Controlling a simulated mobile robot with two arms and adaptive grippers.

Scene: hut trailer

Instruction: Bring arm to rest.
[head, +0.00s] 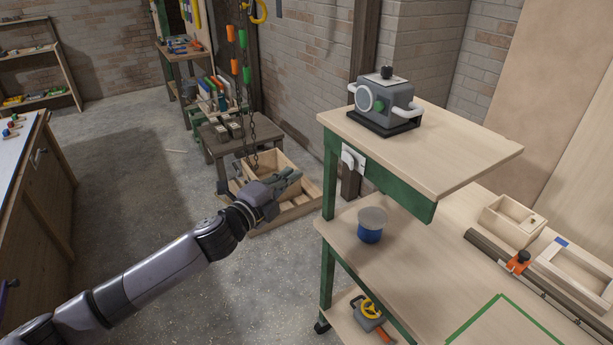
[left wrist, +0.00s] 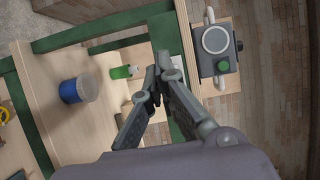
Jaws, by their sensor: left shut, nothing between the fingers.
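My left arm reaches in from the lower left in the head view. Its gripper (head: 287,180) is shut and empty, held in the air left of the green-framed bench (head: 328,175). In the left wrist view the two fingers of my left gripper (left wrist: 163,72) meet at their tips with nothing between them. Behind them show the bench shelf, a blue pot and a grey device. My right gripper is in neither view.
A grey device with handles (head: 383,102) stands on the upper shelf (head: 450,150). A blue pot (head: 370,232) is on the worktop below. A wooden crate (head: 310,200) sits on the floor behind my gripper. The floor (head: 130,180) at left is mostly clear.

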